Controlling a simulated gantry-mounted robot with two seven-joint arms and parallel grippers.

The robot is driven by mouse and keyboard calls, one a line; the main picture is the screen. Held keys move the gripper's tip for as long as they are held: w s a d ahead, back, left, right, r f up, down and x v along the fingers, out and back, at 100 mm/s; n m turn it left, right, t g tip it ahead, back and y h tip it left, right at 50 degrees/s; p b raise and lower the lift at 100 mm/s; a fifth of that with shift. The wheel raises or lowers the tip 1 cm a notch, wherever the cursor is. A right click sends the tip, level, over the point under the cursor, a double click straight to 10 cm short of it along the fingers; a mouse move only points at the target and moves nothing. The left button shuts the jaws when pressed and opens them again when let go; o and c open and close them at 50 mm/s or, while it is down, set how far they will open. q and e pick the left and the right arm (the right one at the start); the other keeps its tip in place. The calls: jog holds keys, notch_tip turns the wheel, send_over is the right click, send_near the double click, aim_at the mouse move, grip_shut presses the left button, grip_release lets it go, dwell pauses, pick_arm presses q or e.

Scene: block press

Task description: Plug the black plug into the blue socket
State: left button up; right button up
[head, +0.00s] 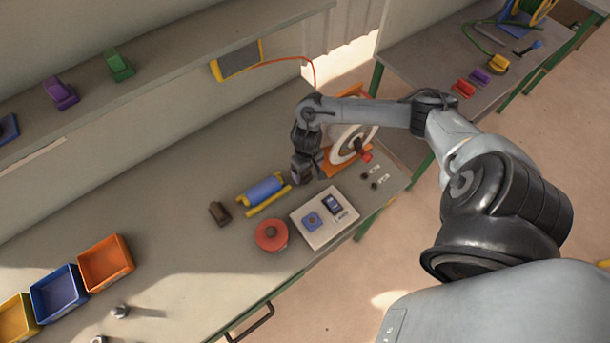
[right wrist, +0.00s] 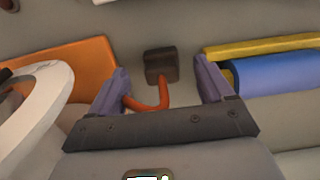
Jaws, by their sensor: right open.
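The black plug (right wrist: 161,66) is a small dark block with an orange cable, on the grey bench top in the right wrist view. My right gripper (right wrist: 162,72) is open, its two fingers apart with the plug showing between them and not gripped. In the head view my right gripper (head: 306,177) points down at the bench between the reel and the blue roller; the plug is mostly hidden there. The blue socket (head: 312,220) sits on a pale panel (head: 325,237) in front of the gripper. My left gripper is not in view.
A white-and-orange reel (head: 351,140) stands close to the right of the gripper. A blue roller (head: 263,188) with yellow bars lies to its left. A red round part (head: 271,235) and a dark block (head: 219,212) lie nearby. Bins (head: 106,262) stand far left.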

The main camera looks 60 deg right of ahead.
aim_at(306, 173)
jog(key=shift+w+d+f+b, duration=0.1)
jog(key=shift+f+b, duration=0.05)
jog(key=shift+f, duration=1)
jog(key=shift+w+f+b, duration=0.1)
jog(key=shift+f+b, duration=0.05)
jog(key=shift+f, duration=0.95)
jog(key=c, duration=1.1)
jog(key=shift+o, duration=0.2)
jog(key=shift+r, duration=0.1)
